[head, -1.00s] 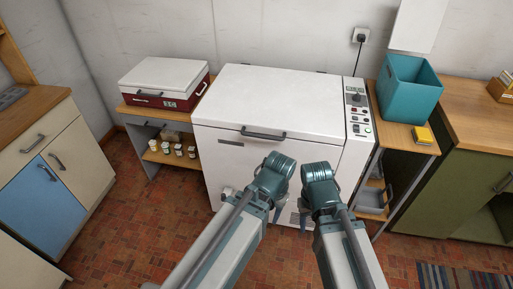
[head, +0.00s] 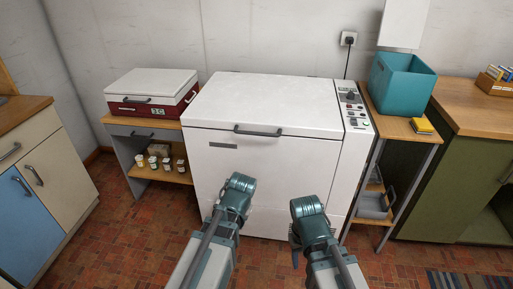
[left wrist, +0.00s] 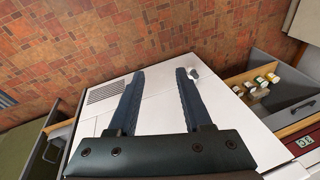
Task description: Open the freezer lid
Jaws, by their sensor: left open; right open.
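The white chest freezer (head: 270,170) stands against the wall in the middle of the head view. Its lid (head: 265,103) is shut, with a dark bar handle (head: 258,131) at the front edge. My left gripper (left wrist: 160,72) is open and empty in the left wrist view, its two dark fingers against the white freezer front. In the head view its fingers are mostly hidden behind its wrist. My right gripper (head: 295,247) hangs low before the freezer's right half, open, its fingers partly hidden. Both look lower than the handle and apart from it.
A red and white cooler (head: 152,93) sits on a small shelf unit at left, with jars (head: 166,164) below. A teal bin (head: 401,84) and yellow block (head: 421,125) stand on a side table at right. Cabinets flank both sides. The tiled floor in front is clear.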

